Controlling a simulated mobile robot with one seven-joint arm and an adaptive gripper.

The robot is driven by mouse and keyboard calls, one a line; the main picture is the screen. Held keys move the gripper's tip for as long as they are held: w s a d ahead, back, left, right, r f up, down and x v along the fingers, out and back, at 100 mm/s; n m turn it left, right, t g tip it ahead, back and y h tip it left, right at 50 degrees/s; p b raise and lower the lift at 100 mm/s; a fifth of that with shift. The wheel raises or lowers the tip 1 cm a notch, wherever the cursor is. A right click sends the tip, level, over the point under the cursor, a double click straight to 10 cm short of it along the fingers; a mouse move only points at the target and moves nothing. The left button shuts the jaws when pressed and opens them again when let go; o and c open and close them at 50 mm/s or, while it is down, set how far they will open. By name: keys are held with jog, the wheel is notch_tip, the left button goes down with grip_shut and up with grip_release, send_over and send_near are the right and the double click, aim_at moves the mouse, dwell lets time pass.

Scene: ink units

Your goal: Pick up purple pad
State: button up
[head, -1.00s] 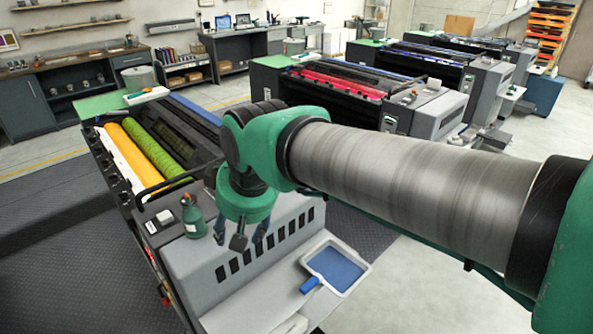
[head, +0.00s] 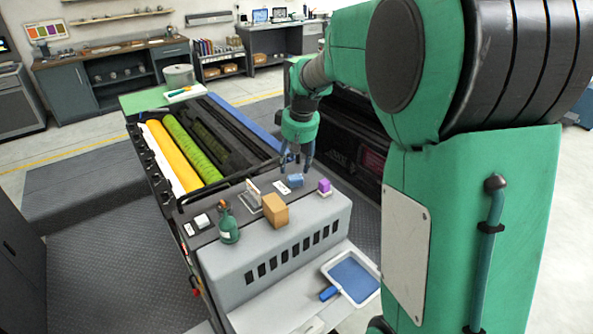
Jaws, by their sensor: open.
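The purple pad (head: 324,186) is a small purple block near the right end of the grey top of the nearest printing machine. My gripper (head: 295,170) points down over that top, to the left of the purple pad, with its two fingers apart. A small blue block (head: 296,181) shows just below and between the fingertips. I cannot tell whether the fingers touch it. The purple pad is in plain view and apart from the gripper.
On the same grey top (head: 249,258) stand a tan block (head: 275,211), a clear stand (head: 254,197) and a green bottle (head: 228,228). Yellow and green rollers (head: 196,152) lie behind. A white tray (head: 352,274) with a blue base sits below in front.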

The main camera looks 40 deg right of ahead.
jog(key=w+d+f+p, duration=0.3)
jog(key=w+d+p, duration=0.1)
jog(key=d, duration=0.7)
jog(key=g+p, duration=0.1)
jog(key=p, duration=0.2)
send_over(325, 181)
jog(key=s, duration=0.2)
notch_tip(325, 181, down, 6)
jog(key=r, duration=0.1)
jog(key=shift+f+y, duration=0.3)
jog(key=shift+w+f, duration=0.2)
jog(key=shift+f, duration=1.2)
jog(key=shift+w+f, duration=0.25)
jog(key=shift+f, duration=1.2)
jog(key=shift+w+f, duration=0.2)
jog(key=shift+f, duration=1.2)
jog(key=shift+w+a+f+p, duration=0.1)
jog(key=shift+w+f+p, duration=0.1)
jog(key=shift+f, duration=1.1)
jog(key=shift+w+f+p, duration=0.1)
jog(key=shift+f+p, duration=0.1)
jog(key=shift+f, duration=1.05)
jog(key=shift+c, duration=0.6)
